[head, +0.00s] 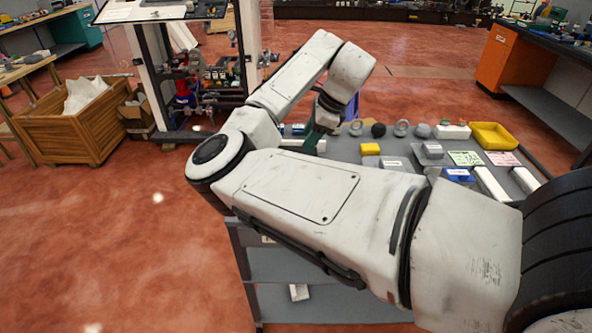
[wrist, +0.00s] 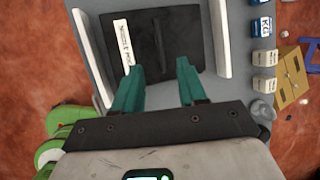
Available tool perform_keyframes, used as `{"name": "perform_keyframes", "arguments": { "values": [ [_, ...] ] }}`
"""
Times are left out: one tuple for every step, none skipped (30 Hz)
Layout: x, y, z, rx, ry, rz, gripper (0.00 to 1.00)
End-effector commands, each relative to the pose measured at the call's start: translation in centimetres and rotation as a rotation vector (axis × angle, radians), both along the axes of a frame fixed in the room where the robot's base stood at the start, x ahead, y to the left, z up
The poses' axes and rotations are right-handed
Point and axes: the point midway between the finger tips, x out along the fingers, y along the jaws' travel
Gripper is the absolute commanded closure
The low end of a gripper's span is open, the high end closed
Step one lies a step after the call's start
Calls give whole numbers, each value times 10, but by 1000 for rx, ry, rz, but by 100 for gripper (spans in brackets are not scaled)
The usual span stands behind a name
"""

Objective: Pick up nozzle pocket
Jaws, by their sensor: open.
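In the wrist view, my gripper (wrist: 157,68) has two green fingers spread apart with nothing between them. They point at a dark square panel (wrist: 180,45) with a raised dark ridge (wrist: 157,38) along its middle, which lies between the fingertips' lines. A white label strip (wrist: 124,43) lies on the panel's left part; its print is too small to read surely. I cannot tell for sure which part is the nozzle pocket. In the head view, my gripper (head: 316,132) is at the cart's far left, mostly hidden by my arm.
White bars (wrist: 223,38) flank the panel. A wooden crate (head: 75,130) stands on the floor at left. Green rounded objects (wrist: 62,135) show at the wrist view's lower left.

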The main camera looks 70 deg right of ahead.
Motion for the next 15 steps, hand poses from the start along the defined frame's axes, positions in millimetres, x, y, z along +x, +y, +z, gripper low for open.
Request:
{"name": "perform_keyframes", "arguments": {
  "values": [
    [3,0,-5,0,0,1,59],
    [4,0,-8,1,0,0,59],
    [5,0,-10,0,0,0,59],
    [6,0,-12,-1,0,0,59],
    [6,-1,-13,-1,0,0,59],
    [8,0,-15,-1,0,1,59],
    [9,0,-17,0,0,1,59],
    [11,0,-19,0,0,2,59],
    [13,0,-24,0,0,2,59],
    [16,0,-27,1,1,3,59],
    [18,0,-31,1,1,3,59],
    [21,0,-36,0,1,3,59],
    [23,0,-40,1,1,3,59],
    [25,0,-45,-1,0,2,59],
    [27,-1,-49,0,0,2,59]
  ]
}}
